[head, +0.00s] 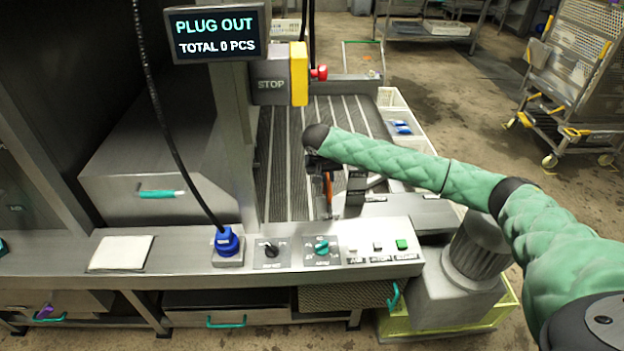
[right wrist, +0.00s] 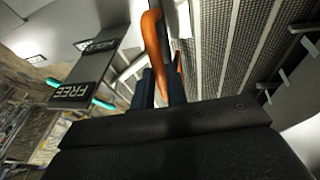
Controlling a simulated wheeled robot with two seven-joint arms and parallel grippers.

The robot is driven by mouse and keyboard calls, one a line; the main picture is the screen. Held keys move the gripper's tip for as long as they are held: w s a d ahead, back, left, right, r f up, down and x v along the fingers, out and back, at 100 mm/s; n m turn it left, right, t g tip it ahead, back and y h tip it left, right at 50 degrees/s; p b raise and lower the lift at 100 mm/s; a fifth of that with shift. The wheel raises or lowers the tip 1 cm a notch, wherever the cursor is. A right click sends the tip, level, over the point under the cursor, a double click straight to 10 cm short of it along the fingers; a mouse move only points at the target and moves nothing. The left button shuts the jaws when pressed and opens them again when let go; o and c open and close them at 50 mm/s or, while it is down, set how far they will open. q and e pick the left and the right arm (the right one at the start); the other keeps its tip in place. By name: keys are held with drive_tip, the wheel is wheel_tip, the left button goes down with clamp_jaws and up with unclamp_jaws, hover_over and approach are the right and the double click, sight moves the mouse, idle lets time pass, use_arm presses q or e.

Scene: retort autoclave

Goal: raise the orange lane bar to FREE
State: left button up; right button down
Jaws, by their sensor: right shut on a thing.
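The orange lane bar (head: 329,186) shows as a small strip below my right wrist, over the grey slatted conveyor. In the right wrist view, the curved orange bar (right wrist: 153,42) rises from between the dark fingers of my right gripper (right wrist: 162,88), which is shut on it. In the head view my right gripper (head: 325,168) is mostly hidden under the end of my green-sleeved arm. A dark plate lettered FREE (right wrist: 74,95) stands beside the bar in the right wrist view. My left gripper is not in view.
A panel (head: 335,262) with knobs and buttons runs along the near side. A blue plug (head: 228,242) with a black cable sits on it. A yellow-and-grey STOP box (head: 298,75) stands behind my wrist. The screen (head: 215,34) reads PLUG OUT, TOTAL 0 PCS.

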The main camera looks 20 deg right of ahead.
drive_tip(key=shift+s+a+r+t, duration=0.15)
drive_tip(key=shift+s+r+t, duration=0.45)
drive_tip(key=shift+s+t, duration=0.2)
drive_tip(key=shift+s, duration=0.1)
drive_tip(key=shift+s+a+r+t+h, duration=0.3)
drive_tip(key=shift+s+t+h, duration=0.1)
drive_tip(key=shift+s+t, duration=0.15)
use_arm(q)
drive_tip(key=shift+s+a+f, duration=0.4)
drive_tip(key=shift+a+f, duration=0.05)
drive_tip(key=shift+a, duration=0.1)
use_arm(e)
drive_tip(key=shift+t, duration=0.25)
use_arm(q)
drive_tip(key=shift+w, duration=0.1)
use_arm(e)
drive_tip(key=c, duration=1.4)
unclamp_jaws()
drive_tip(key=shift+s+r, duration=0.1)
